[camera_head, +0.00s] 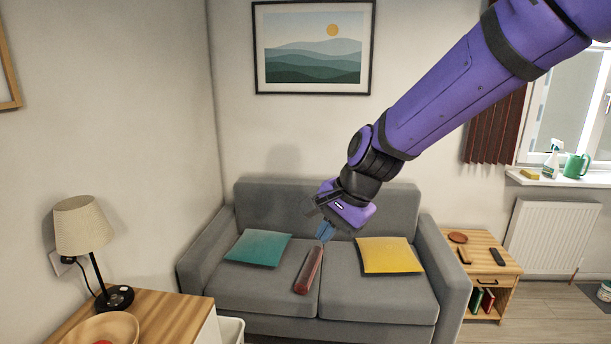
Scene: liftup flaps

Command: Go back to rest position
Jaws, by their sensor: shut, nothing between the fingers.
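My gripper (325,233) is at the end of my purple arm, which reaches in from the upper right. It points down in front of the grey sofa (335,292). Its fingers are shut with nothing visible between them. A red, long object (309,270) shows just below the fingertips, over the sofa seat. I cannot tell whether the fingertips touch it.
A teal cushion (258,248) and a yellow cushion (390,255) lie on the sofa. A lamp (84,228) stands on a wooden cabinet (160,320) at the lower left. A small side table (490,262) is on the right, near a radiator (548,236).

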